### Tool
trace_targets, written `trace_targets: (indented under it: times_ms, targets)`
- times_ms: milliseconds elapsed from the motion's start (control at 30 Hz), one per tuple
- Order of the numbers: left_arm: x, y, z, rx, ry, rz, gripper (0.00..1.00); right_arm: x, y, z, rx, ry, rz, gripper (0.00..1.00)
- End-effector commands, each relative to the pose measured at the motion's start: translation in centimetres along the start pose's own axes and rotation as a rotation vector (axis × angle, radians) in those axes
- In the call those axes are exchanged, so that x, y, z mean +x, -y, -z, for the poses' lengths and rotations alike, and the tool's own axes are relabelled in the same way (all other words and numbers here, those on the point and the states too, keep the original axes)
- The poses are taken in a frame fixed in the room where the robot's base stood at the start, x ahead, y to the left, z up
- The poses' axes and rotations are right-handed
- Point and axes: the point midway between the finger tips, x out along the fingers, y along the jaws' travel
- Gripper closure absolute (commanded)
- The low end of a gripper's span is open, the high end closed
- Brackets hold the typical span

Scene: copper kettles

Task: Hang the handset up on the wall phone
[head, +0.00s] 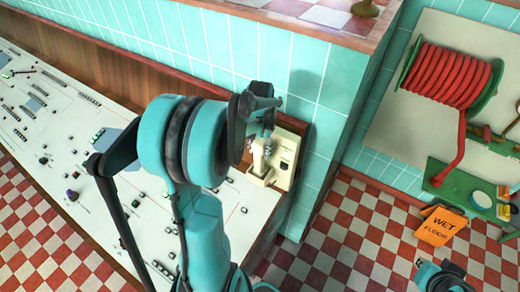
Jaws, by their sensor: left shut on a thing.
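The cream wall phone (287,157) is on the end of the teal tiled wall, right of the picture's middle. The cream handset (260,158) is at its left side, upright or nearly so. My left gripper (265,132) is above the handset and shut on its upper part; the arm and wrist hide much of the grip. I cannot tell whether the handset touches the phone's cradle. My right gripper (440,274) is at the bottom right edge, far from the phone, partly cut off; its fingers are unclear.
A white control panel (60,130) with small buttons runs along the left. An orange wet floor sign (441,226) stands on the red and white checkered floor (350,235). A red hose reel (447,75) is on the right wall. A brass object (365,8) sits on the upper ledge.

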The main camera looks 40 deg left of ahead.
Motion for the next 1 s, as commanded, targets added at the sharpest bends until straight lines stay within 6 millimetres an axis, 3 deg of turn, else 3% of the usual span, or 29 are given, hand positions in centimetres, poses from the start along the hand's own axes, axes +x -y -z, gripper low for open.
trace_targets:
  times_ms: [300,333,400,433,1000]
  targets:
    - [0.53,0.0,0.01,0.0,0.0,0.0,1.0,0.38,0.0,-0.28,0.0,0.0,0.0,1.0]
    - [0.54,0.0,0.01,0.0,0.0,0.0,0.56,0.38,0.0,-0.27,0.0,0.0,0.0,1.0]
    - [0.48,0.0,0.01,0.0,0.0,0.0,0.38,0.34,0.0,-0.24,0.0,0.0,0.0,1.0]
    - [0.47,0.0,0.01,0.0,0.0,0.0,0.34,0.33,0.0,-0.24,0.0,0.0,0.0,1.0]
    - [0.48,0.0,0.0,0.0,0.0,0.0,0.31,0.34,0.0,-0.24,0.0,0.0,0.0,1.0]
